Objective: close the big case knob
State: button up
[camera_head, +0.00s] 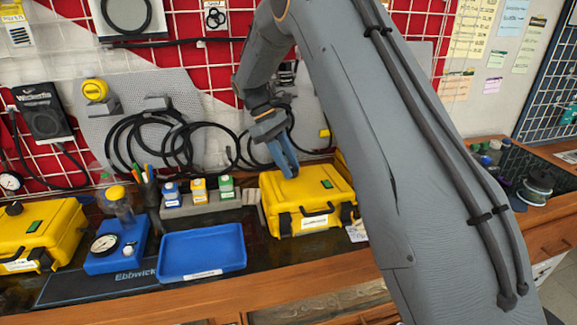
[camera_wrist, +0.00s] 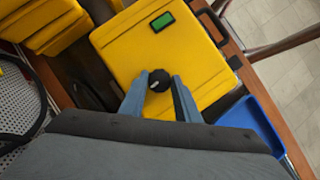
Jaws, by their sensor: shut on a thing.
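The yellow case (camera_head: 310,205) stands closed on the bench in the middle of the head view, with a green label on its lid. In the wrist view the case lid (camera_wrist: 125,50) fills the upper middle. The round black case knob (camera_wrist: 160,76) is on the lid, with a light mark on its face. My gripper (camera_wrist: 159,80) has one blue finger on each side of the knob and is shut on it. In the head view my gripper (camera_head: 288,170) reaches down to the lid from behind and hides the knob.
A blue tray (camera_head: 202,250) lies left of the case. A blue block with a gauge (camera_head: 104,243) and another yellow case (camera_head: 40,232) stand further left. Small bottles (camera_head: 198,188) stand behind the tray. Black cables (camera_head: 160,135) hang on the back panel near my arm.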

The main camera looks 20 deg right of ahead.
jog(key=shift+m, duration=0.3)
dwell(0.4)
jog(key=o, duration=1)
jog(key=shift+d, duration=0.1)
jog(key=b+v, duration=0.2)
jog(key=v, duration=0.6)
jog(key=shift+b, duration=0.35)
jog(key=shift+d, duration=0.1)
